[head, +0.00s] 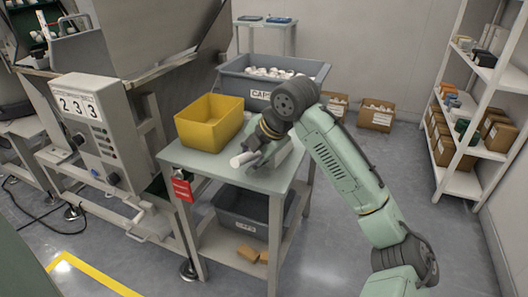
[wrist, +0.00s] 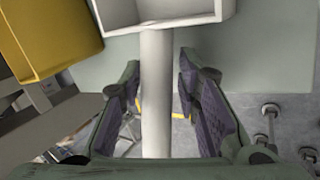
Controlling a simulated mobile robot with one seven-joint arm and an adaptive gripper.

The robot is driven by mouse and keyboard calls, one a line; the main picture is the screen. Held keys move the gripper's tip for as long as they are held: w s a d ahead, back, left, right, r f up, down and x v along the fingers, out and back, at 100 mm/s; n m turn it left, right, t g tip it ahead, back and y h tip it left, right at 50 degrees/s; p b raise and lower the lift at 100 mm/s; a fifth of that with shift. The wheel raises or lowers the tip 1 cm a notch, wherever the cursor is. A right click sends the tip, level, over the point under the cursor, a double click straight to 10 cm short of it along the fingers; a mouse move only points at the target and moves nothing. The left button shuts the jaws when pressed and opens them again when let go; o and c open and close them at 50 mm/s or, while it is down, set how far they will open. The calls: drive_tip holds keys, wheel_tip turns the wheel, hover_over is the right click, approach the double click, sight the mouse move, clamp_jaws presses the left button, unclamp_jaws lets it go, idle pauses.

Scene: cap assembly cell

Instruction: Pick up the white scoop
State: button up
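The white scoop (wrist: 156,95) lies on the pale green table (head: 200,156). In the wrist view its box-shaped head is at the top and its handle runs down between my fingers. In the head view its handle (head: 241,159) sticks out to the left below my gripper (head: 262,154), and my arm hides part of the scoop. My gripper is open around the handle. A clear gap shows between the handle and the right finger, and a narrower one on the left.
A yellow bin (head: 210,122) stands on the table just left of my gripper, and also shows in the wrist view (wrist: 50,35). A grey tote of caps (head: 235,83) stands behind. A red tag (head: 182,187) hangs at the table's front left corner. Shelving (head: 462,185) stands far right.

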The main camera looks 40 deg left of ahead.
clamp_jaws()
idle(0.4)
wheel_tip(320, 180, up, 10)
drive_tip(key=shift+r, duration=0.25)
